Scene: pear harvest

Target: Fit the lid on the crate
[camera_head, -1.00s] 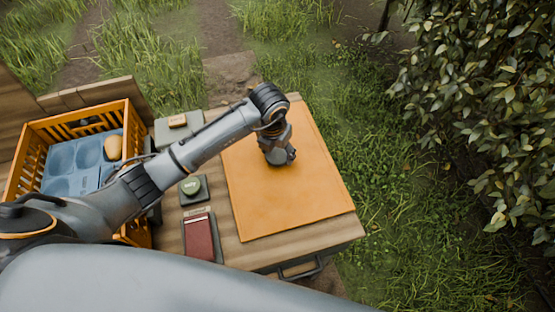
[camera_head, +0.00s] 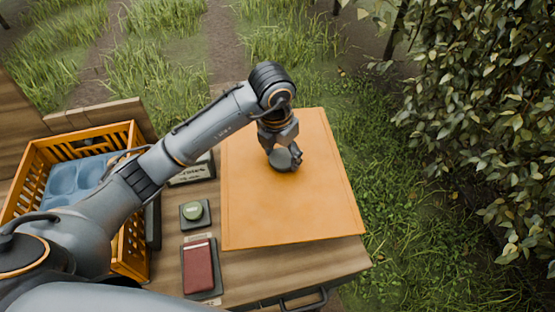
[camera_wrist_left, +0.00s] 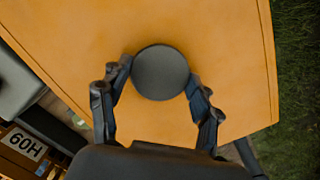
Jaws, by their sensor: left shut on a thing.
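The lid (camera_head: 290,210) is a flat orange panel with a dark round knob (camera_head: 284,160) near its middle. It is over the wooden table; I cannot tell whether it touches the top. My left gripper (camera_wrist_left: 160,85) is shut on the knob from above, with one finger on each side of it in the left wrist view. The crate (camera_head: 130,262) is orange and slatted and stands open at the left. A blue moulded tray (camera_head: 62,180) is inside it. My left arm hides part of the crate. My right gripper is not in view.
On the table (camera_head: 245,285), left of the lid, are a dark red notebook (camera_head: 198,268), a round green item on a dark base (camera_head: 193,211) and a grey labelled device (camera_head: 190,172), partly behind my arm. A leafy tree (camera_head: 490,130) stands at the right, over grass.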

